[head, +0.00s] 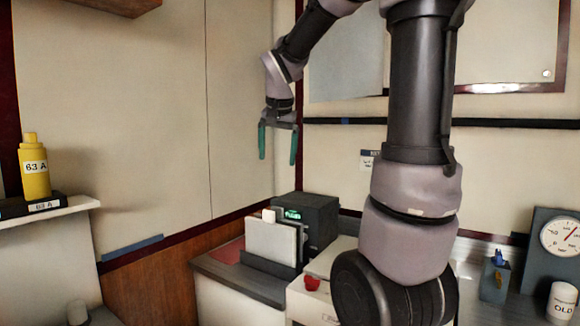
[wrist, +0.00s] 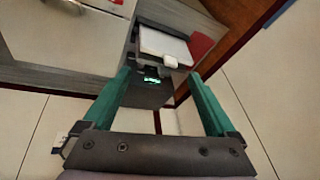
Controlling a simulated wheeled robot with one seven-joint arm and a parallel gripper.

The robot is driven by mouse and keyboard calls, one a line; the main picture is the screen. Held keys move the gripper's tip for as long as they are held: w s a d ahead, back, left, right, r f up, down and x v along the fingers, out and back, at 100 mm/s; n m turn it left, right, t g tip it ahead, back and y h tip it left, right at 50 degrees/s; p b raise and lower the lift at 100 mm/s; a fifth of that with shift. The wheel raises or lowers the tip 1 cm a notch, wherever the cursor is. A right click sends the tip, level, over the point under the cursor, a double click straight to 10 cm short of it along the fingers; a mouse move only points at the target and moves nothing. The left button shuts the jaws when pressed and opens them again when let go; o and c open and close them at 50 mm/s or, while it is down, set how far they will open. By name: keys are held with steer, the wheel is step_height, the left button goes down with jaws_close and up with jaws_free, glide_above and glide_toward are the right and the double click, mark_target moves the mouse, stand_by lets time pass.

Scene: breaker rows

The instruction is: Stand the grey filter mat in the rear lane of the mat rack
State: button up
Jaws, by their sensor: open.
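My gripper (head: 278,160) is open and empty, with its green fingers pointing down, well above the counter at the back. It also shows in the wrist view (wrist: 160,78), fingers apart. A pale grey-white flat panel (head: 271,242), which looks like the filter mat, stands upright in a dark grey rack (head: 266,265) on the counter. A small white tab sticks up at its top edge. In the wrist view the panel (wrist: 163,44) lies beyond the fingertips, apart from them. I cannot tell for sure which lane holds it; the rack's slots are mostly hidden.
A black box with a green display (head: 308,217) stands behind the rack. A red patch (head: 232,252) lies on the counter to the left. A white box (head: 310,300) with a red knob stands in front right. A yellow bottle (head: 34,168) stands on the left shelf.

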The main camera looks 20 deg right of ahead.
steer(key=s+a+n+t+y, duration=0.1)
steer(key=s+a, duration=0.1)
steer(key=s, duration=0.7)
steer(key=s+a+n+t+y, duration=0.1)
steer(key=s+a+n+y, duration=0.1)
steer(key=s, duration=0.7)
steer(key=shift+s+f+t, duration=0.15)
steer(key=shift+t, duration=0.25)
